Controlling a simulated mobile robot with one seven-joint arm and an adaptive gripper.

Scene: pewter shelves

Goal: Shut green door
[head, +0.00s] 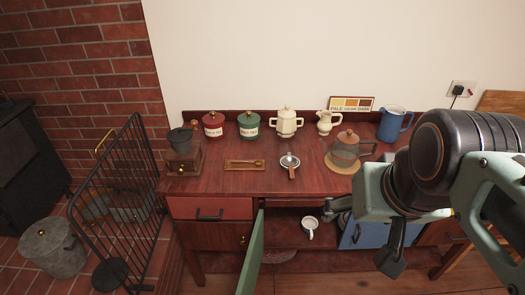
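The green door (251,258) stands open under the sideboard. It sticks out toward me and shows nearly edge-on, left of the open compartment (285,233); its lower end is cut off by the picture edge. A white cup (309,226) sits inside that compartment. My gripper (368,235) is to the right of the green door, in front of the blue door (356,236). Its fingers are spread apart, with nothing seen between them. It is well apart from the green door. My arm hides part of the sideboard's right side.
The sideboard top (225,184) holds red and green canisters, pots, a kettle (347,148), a blue jug (391,124) and a grinder (183,155). A red drawer (209,208) is shut at left. A black fire guard (112,210) and a grey bucket (52,249) stand further left.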

